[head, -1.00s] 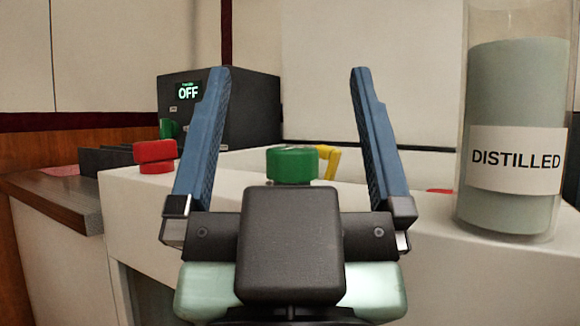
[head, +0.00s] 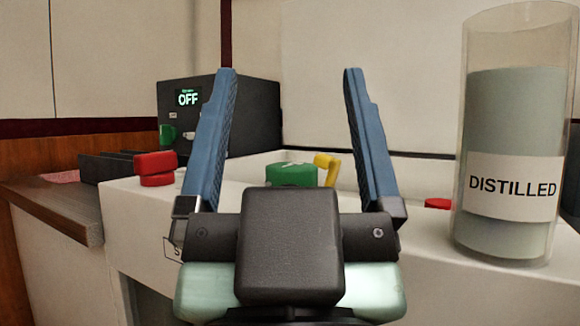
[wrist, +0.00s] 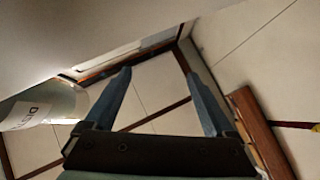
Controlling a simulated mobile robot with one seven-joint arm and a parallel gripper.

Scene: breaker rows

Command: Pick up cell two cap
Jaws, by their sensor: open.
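A green cap (head: 291,174) sits on the white casing (head: 440,242), in line with the space between my fingers in the head view. Its lower part is hidden behind my gripper's body. A red cap (head: 156,168) stands at the left end, and another red cap (head: 438,203) lies low at the right beside the jar. I cannot tell which one belongs to cell two. My gripper (head: 290,72) is open and empty, with its blue fingers pointing up. In the wrist view the gripper (wrist: 155,60) also shows open, with no cap between the fingers.
A clear jar labelled DISTILLED (head: 512,186) stands close on the right; it also shows in the wrist view (wrist: 45,108). A black box reading OFF (head: 252,120) stands behind on the left. A yellow part (head: 328,168) is just right of the green cap.

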